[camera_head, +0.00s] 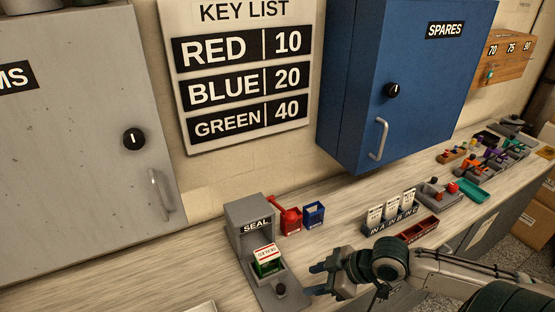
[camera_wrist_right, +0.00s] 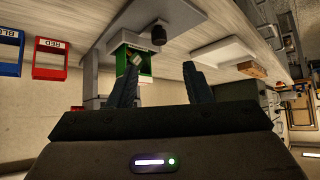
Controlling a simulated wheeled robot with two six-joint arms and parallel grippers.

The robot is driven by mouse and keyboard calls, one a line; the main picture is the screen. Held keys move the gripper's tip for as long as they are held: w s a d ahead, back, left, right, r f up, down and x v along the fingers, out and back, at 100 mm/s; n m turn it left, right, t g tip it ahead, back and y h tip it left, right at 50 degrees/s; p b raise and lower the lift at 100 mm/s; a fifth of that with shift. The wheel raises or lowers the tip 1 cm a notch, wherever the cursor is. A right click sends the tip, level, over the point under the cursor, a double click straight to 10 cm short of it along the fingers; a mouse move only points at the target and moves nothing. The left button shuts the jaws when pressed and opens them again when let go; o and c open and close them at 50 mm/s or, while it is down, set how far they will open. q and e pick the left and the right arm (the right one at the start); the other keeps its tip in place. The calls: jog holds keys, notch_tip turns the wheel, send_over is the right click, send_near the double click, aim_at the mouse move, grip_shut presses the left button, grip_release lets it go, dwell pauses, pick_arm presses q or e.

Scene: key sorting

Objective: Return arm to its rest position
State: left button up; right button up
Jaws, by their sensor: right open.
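My right gripper (camera_head: 317,279) is open and empty above the counter, just right of the grey SEAL station (camera_head: 250,215). Its two fingers also show apart in the right wrist view (camera_wrist_right: 161,72). A green box (camera_head: 268,268) with a white and red label on top sits in the SEAL station, left of the gripper and apart from it. The green box shows beyond the fingers in the right wrist view (camera_wrist_right: 122,62), partly hidden by one finger. My left gripper is not in view.
A card rack (camera_head: 393,216) and a dark red tray (camera_head: 418,230) lie to the right, close to my right arm. A blue SPARES cabinet (camera_head: 410,80) hangs above the counter (camera_head: 130,262).

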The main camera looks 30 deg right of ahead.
jog(key=s+a+f+m+g+h, duration=0.3)
jog(key=s+f+m+h, duration=0.45)
jog(key=s, duration=0.35)
notch_tip(320, 180, down, 32)
jog(key=s+d+g, duration=0.1)
jog(key=d, duration=0.2)
jog(key=s+f+g, duration=0.1)
jog(key=s+f, duration=1.6)
jog(key=s, duration=0.1)
jog(key=shift+d+y, duration=0.35)
jog(key=shift+d, duration=0.05)
jog(key=shift+f+m, duration=0.1)
jog(key=shift+m, duration=0.15)
